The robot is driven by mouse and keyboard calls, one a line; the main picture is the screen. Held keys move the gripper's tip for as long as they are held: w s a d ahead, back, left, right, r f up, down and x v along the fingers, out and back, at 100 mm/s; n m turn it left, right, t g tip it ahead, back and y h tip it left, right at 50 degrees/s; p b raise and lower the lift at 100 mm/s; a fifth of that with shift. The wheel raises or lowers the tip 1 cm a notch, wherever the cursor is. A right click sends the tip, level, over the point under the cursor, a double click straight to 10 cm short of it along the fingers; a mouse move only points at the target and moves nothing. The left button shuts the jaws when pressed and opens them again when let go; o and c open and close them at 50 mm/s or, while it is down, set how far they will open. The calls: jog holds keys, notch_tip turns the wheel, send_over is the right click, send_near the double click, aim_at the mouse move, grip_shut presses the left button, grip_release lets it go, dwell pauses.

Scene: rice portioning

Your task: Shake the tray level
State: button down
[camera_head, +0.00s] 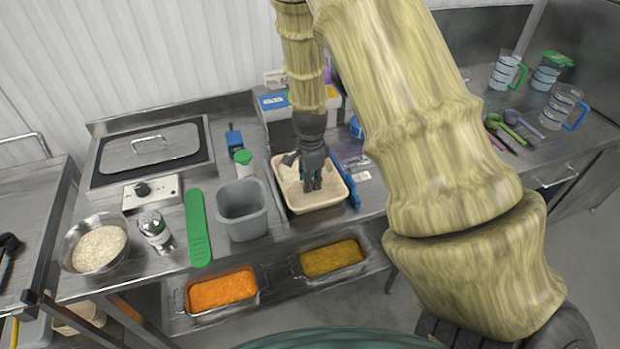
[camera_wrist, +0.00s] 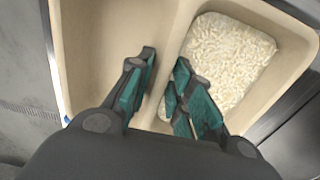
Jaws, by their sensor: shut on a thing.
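A beige tray (camera_head: 318,207) with two compartments sits on the steel counter in the head view. In the wrist view, the tray (camera_wrist: 95,45) has a bare left compartment. White rice (camera_wrist: 232,58) lies in a patch in the right compartment, with bare floor around part of it. My gripper (camera_head: 312,186) points down into the tray from above. In the wrist view, my gripper's teal-padded fingers (camera_wrist: 160,100) straddle the divider between the compartments and are shut on it. The fingers hide part of the near end of the tray.
A grey tub (camera_head: 243,208) stands just left of the tray. A blue item (camera_head: 352,190) lies against the tray's right side. Jugs (camera_head: 505,72) stand far right.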

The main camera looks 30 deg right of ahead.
jog(key=c, duration=1.2)
grip_release()
jog(key=shift+r, duration=0.15)
notch_tip(320, 180, up, 12)
jog(key=shift+a+f, duration=0.1)
jog(key=shift+f, duration=0.1)
